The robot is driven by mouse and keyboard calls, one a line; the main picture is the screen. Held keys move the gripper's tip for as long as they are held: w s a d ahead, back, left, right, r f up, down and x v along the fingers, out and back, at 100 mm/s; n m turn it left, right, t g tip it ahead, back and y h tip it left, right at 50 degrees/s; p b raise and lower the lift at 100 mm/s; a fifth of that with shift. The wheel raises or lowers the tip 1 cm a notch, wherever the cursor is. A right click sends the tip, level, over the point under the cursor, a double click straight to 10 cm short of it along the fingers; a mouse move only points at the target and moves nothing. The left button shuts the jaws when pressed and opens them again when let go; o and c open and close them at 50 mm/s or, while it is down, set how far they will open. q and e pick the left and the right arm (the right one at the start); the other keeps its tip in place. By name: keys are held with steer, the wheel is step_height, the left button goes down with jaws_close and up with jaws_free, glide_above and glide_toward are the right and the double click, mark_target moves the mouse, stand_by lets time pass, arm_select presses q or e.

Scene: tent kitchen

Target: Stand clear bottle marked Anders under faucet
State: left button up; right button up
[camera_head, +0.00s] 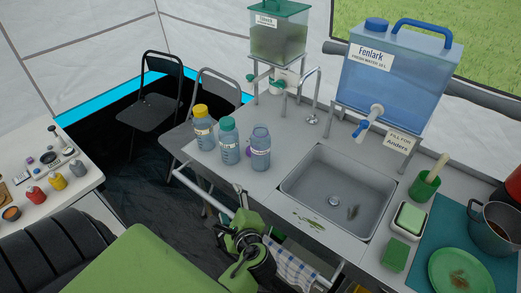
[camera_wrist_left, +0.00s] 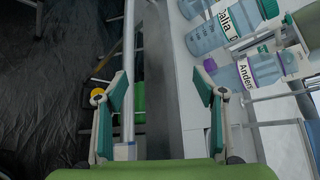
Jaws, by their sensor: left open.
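The clear bottle marked Anders (camera_head: 261,150) stands uncapped on the counter, left of the sink, at the right end of a row of bottles. Its white label reads Anders in the left wrist view (camera_wrist_left: 290,64). A purple cap (camera_head: 249,152) shows beside it. A chrome faucet (camera_head: 316,85) rises behind the sink. A blue-handled tap (camera_head: 369,121) juts from the blue water tank (camera_head: 395,75). My left gripper (camera_head: 246,250) is in front of the counter edge, nearer than the bottle. Its fingers are apart and empty in the left wrist view (camera_wrist_left: 160,92). My right gripper does not show.
A teal-capped bottle (camera_head: 229,144) stands close to the left of the Anders bottle, then a yellow-capped one (camera_head: 202,130). The sink (camera_head: 335,200) is right of them. A card reading Anders (camera_head: 399,141) hangs below the blue tank. A rail (camera_head: 292,252) runs along the counter front.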

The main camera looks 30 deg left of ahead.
arm_select(q)
steer(key=w+d+r+m+t+y, duration=0.1)
steer(key=w+d+r+m+t, duration=0.15)
steer(key=w+m, duration=0.3)
steer(key=m+t, duration=0.4)
steer(key=m, duration=0.4)
glide_toward(264, 157)
steer(key=shift+g, duration=0.25)
steer(key=b+x, duration=0.1)
steer(key=x, duration=0.7)
steer(key=shift+d+r, duration=0.15)
steer(key=x, duration=0.5)
steer(key=shift+s+a+r+b, duration=0.1)
steer(key=shift+a+b, duration=0.25)
steer(key=shift+a, duration=0.05)
steer(key=c, duration=1.4)
steer(key=shift+o, duration=0.2)
steer(key=shift+r, duration=0.2)
